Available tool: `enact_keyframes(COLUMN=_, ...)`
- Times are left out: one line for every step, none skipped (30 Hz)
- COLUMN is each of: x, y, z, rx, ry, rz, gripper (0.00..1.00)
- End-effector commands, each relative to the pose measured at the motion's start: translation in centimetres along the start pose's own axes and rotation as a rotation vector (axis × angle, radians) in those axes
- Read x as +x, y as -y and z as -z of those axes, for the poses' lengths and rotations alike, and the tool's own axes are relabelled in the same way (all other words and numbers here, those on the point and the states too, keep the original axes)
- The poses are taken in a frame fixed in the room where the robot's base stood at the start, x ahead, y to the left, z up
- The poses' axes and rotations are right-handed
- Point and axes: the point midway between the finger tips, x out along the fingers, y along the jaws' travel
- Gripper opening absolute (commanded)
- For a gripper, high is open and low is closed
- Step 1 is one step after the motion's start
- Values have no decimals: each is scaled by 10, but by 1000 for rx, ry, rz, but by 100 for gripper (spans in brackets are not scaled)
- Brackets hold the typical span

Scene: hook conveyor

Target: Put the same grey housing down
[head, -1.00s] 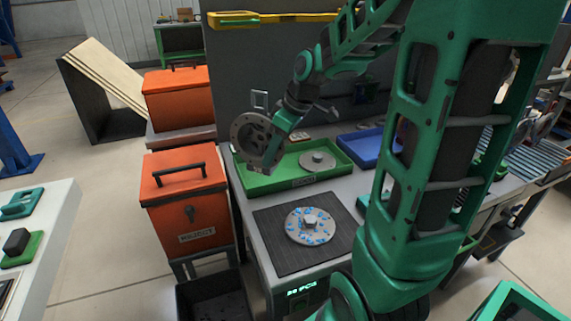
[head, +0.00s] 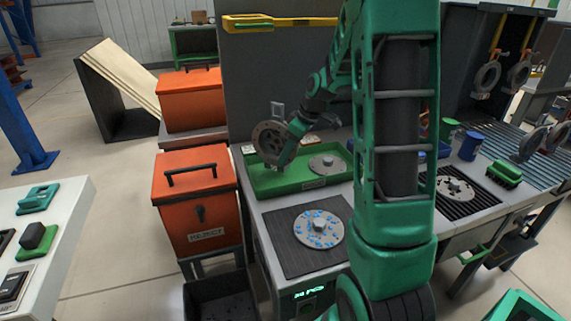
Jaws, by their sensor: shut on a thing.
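My gripper (head: 287,156) is shut on a grey housing (head: 269,138), a round flanged disc held on edge. It is above the left part of the green tray (head: 262,187); whether its lower edge touches the tray, I cannot tell. Another grey housing (head: 328,163) lies flat in the right part of that tray. A third grey housing (head: 318,229), speckled with blue, lies on the dark ribbed mat (head: 280,254) in front of the tray.
Orange bins (head: 194,198) stand left of the bench. A grey housing (head: 455,190) lies on a slatted plate at right, near a green brush (head: 505,174) and a blue cup (head: 470,146). Housings hang from yellow hooks (head: 497,36) at back right. My arm hides the bench middle.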

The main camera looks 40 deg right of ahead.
Motion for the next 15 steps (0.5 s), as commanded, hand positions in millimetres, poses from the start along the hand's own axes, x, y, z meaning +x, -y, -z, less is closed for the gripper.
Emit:
enact_keyframes(x=3, y=0, z=-1, rx=0, ry=0, rz=1, gripper=20)
enact_keyframes(x=6, y=0, z=-2, rx=0, ry=1, rz=1, gripper=20)
enact_keyframes(x=10, y=0, z=-4, rx=0, ry=1, rz=2, gripper=20)
enact_keyframes(x=14, y=0, z=-6, rx=0, ry=1, rz=2, gripper=20)
enact_keyframes(x=18, y=1, z=-7, rx=0, ry=1, rz=2, gripper=20)
enact_keyframes(x=23, y=1, z=-10, rx=0, ry=2, rz=3, gripper=20)
enact_keyframes(x=26, y=1, z=-11, rx=0, ry=1, rz=2, gripper=20)
enact_keyframes(x=30, y=1, z=-12, rx=1, ry=1, rz=2, gripper=20)
enact_keyframes(x=33, y=1, z=-14, rx=1, ry=1, rz=2, gripper=20)
enact_keyframes(x=34, y=0, z=-14, rx=0, ry=1, rz=1, gripper=20)
enact_keyframes(x=35, y=0, z=-14, rx=0, ry=0, rz=0, gripper=20)
enact_keyframes(x=35, y=0, z=-14, rx=-1, ry=-1, rz=-1, gripper=20)
enact_keyframes(x=35, y=0, z=-14, rx=-1, ry=-1, rz=-1, gripper=20)
enact_keyframes(x=35, y=0, z=-14, rx=-1, ry=-1, rz=-1, gripper=20)
enact_keyframes(x=35, y=0, z=-14, rx=-1, ry=-1, rz=-1, gripper=20)
